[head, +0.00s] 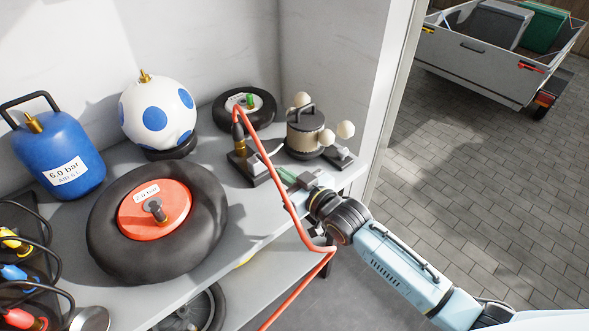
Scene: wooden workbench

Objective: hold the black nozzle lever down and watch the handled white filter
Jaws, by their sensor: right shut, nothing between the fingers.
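The handled filter (305,132) stands upright at the back right of the bench. It has a pale, beige-looking body, a dark lid with a black handle and a dark base. A nozzle (238,132) on the red hose stands upright left of it, over a black stand. I cannot make out the black lever clearly; it may be the dark part by the stand (258,166). My right gripper (287,176) is shut and empty, low in front of the filter and right of the stand. I cannot tell whether its tips touch anything. My left gripper is out of view.
The red hose (299,222) hangs across the bench edge beside my right wrist. A tyre with a red hub (130,235), a blue tank (60,150), a spotted ball (155,112) and a small wheel (264,104) crowd the bench.

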